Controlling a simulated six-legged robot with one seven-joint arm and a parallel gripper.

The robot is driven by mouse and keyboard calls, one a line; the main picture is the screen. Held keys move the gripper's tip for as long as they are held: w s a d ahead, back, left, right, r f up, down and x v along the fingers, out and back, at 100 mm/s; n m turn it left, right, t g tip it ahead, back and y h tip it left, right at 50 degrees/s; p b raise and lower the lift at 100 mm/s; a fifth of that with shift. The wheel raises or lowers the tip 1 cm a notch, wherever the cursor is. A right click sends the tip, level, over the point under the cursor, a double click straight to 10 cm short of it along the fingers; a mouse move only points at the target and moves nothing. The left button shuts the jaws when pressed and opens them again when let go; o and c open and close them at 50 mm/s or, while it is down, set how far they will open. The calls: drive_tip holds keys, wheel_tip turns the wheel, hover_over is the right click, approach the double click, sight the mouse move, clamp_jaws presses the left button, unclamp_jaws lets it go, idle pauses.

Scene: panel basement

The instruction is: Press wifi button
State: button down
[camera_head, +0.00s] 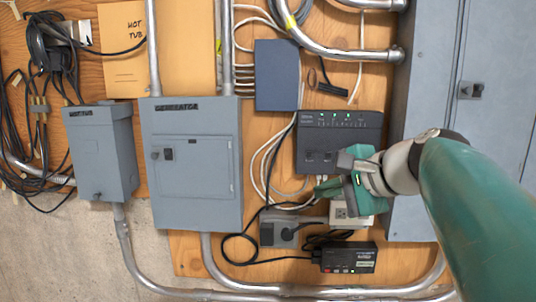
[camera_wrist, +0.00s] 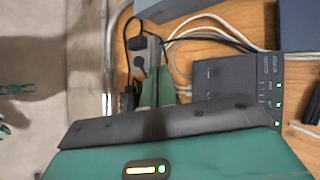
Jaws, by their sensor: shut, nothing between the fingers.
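A black router-like box (camera_head: 340,128) is mounted on the wooden panel, with a row of lit green indicators along its top edge. It also shows in the wrist view (camera_wrist: 225,75), partly covered by my gripper's body. I cannot make out which spot on it is the wifi button. My gripper (camera_head: 320,190) is shut and empty, just below the box's lower edge in the head view. Its green fingers also show in the wrist view (camera_wrist: 157,82), beside the box. I cannot tell whether the fingertips touch anything.
A grey outlet box (camera_head: 280,230), a white outlet (camera_head: 352,215) and a small black device (camera_head: 348,258) sit below. A blue-grey box (camera_head: 277,75) is above left. The generator panel (camera_head: 190,165) is left, a large grey cabinet (camera_head: 478,60) right. Loose cables hang around the router.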

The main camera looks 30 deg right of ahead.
sight(328, 155)
drive_tip(key=d+r, duration=0.1)
drive_tip(key=d+r+m, duration=0.1)
drive_tip(key=s+d+r+m+t, duration=0.1)
drive_tip(key=shift+d+h, duration=0.3)
drive_tip(key=shift+d, duration=0.05)
drive_tip(key=w+d, duration=0.4)
drive_tip(key=w, duration=0.3)
drive_tip(key=shift+w+d, duration=0.2)
drive_tip(key=shift+d, duration=0.1)
idle(1.9)
drive_tip(key=shift+w+d, duration=0.25)
drive_tip(key=shift+w, duration=0.1)
